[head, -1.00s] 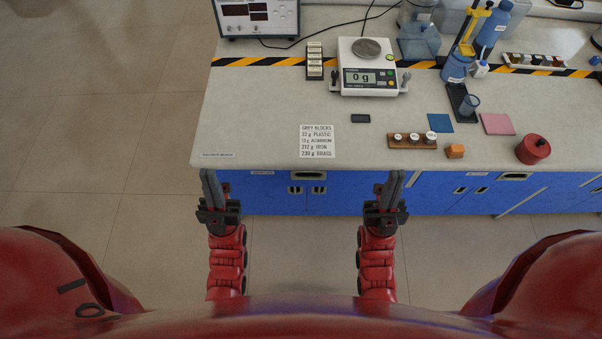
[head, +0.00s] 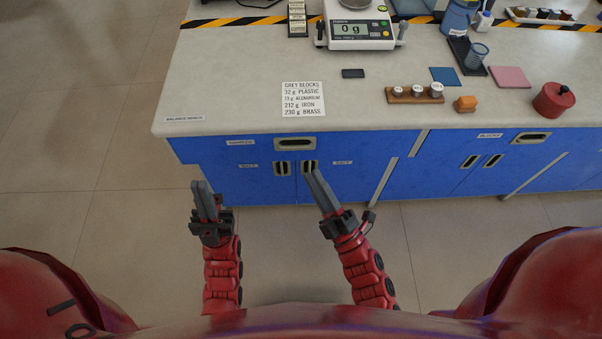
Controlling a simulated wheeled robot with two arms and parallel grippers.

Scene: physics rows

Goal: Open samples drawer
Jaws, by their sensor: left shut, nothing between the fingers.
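The samples drawer is the wide blue front (head: 200,148) at the top left of the bench cabinet. Its small label (head: 240,142) is hard to read. Its recessed handle (head: 295,142) is right of the label, and the drawer looks closed flush. My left gripper (head: 202,188) is shut and empty, in front of the cabinet's left part, left of the handle and lower in the picture. My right gripper (head: 314,176) looks shut with nothing visible in it. Its tips overlap the right door handle below the drawer in the picture; I cannot tell whether they touch.
Two cupboard doors with handles (head: 281,168) are under the drawer. Another drawer with a handle (head: 531,136) is at right. On the worktop (head: 230,90) are a text card (head: 303,98), a scale (head: 361,30), a weight block (head: 416,94) and a red pot (head: 553,100). Floor at left is clear.

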